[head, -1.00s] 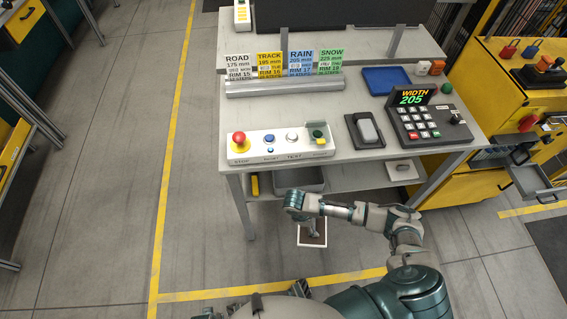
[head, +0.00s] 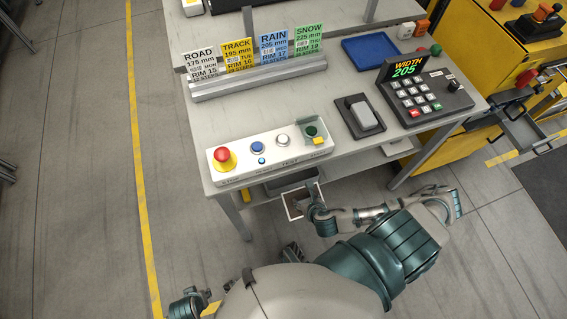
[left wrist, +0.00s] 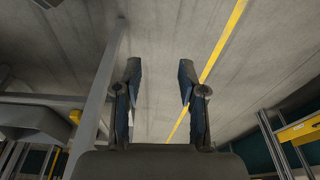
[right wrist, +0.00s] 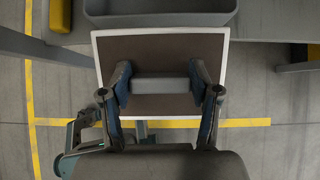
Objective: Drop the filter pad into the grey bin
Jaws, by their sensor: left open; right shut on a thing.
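The filter pad (right wrist: 215,45) is a brown square in a white frame with a grey bar across it. My right gripper (right wrist: 160,85) is shut on that bar. In the head view the pad (head: 291,207) is tilted at the table's front edge, partly hidden by my right gripper (head: 311,205). The grey bin (right wrist: 160,19) lies just beyond the pad's far edge in the right wrist view; the pad appears apart from it. In the head view the bin (head: 290,181) is under the tabletop, mostly hidden. My left gripper (left wrist: 160,75) is open and empty.
The table (head: 360,160) carries a button panel (head: 270,155), a keypad (head: 428,98), a blue tray (head: 377,52) and a sign rack (head: 260,80). Its lower shelf is largely covered. A yellow cabinet (head: 475,45) stands at right. Floor at left is clear.

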